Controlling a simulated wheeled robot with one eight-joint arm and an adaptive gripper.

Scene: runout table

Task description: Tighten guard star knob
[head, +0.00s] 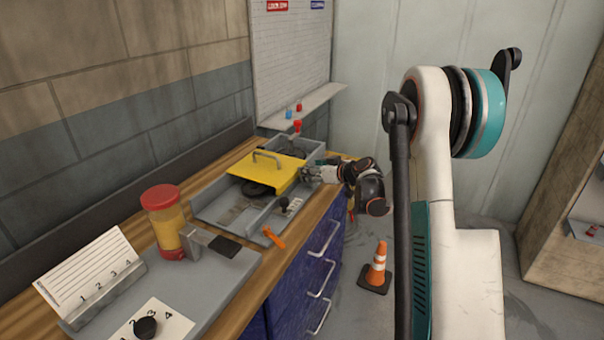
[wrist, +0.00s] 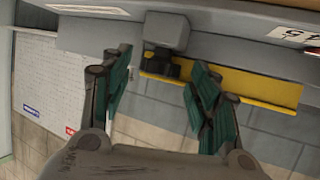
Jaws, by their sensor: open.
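The yellow guard (head: 278,172) with a grey handle sits over the grey machine bed on the bench. It also shows as a yellow strip in the wrist view (wrist: 265,88). A small dark part (wrist: 157,69), probably the star knob, stands by a grey block (wrist: 166,31) at the guard's edge. My gripper (head: 307,174) is at the guard's right end. In the wrist view my gripper (wrist: 160,60) is open, its teal-padded fingers apart on either side of the dark part. I cannot tell whether they touch it. The knob cannot be made out in the head view.
A black ball-topped lever (head: 284,203) and an orange piece (head: 272,237) are at the bed's front. A red-lidded jar (head: 163,220) and numbered card rack (head: 92,272) stand left. A traffic cone (head: 377,265) stands on the floor.

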